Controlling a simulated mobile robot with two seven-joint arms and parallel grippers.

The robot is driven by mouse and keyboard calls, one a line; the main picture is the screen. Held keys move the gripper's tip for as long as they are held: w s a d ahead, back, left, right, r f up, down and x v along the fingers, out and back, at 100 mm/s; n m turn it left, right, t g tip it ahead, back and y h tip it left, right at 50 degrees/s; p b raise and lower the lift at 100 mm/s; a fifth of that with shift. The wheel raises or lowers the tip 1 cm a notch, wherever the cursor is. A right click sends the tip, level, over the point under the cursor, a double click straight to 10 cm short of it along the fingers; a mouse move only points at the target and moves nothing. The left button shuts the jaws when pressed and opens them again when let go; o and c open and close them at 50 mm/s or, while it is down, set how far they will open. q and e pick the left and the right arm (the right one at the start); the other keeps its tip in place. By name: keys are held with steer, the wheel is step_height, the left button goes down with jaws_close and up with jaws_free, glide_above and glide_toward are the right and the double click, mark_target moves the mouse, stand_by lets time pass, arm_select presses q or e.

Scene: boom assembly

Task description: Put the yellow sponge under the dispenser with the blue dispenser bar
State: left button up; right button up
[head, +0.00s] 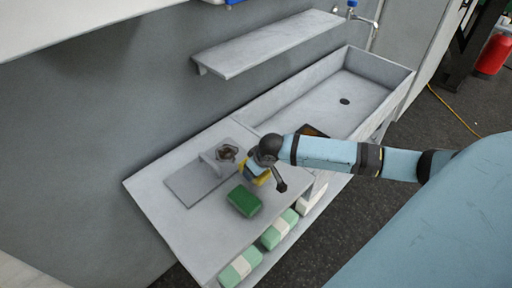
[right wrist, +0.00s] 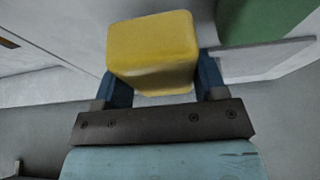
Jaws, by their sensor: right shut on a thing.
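My right gripper (head: 264,178) is shut on the yellow sponge (head: 261,171) above the counter, just beyond the green sponge. In the head view my wrist hides much of the yellow sponge. In the right wrist view the yellow sponge (right wrist: 152,50) sits between the two blue fingers of my right gripper (right wrist: 155,85). A strip of blue (head: 234,2) shows at the top edge of the head view under a white body; it is cut off, so I cannot tell if it is the dispenser bar. My left gripper is not in view.
A green sponge (head: 243,201) lies on the grey counter (head: 221,240). A raised grey plate with a dark round fitting (head: 228,153) is behind it. Green-and-white packs (head: 240,267) sit on a lower shelf. A sink basin (head: 320,95) and wall shelf (head: 265,45) are at the back right.

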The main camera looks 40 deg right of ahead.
steer(key=shift+f, duration=1.45)
steer(key=o, duration=1)
steer(key=shift+f, duration=0.1)
steer(key=shift+c, duration=0.2)
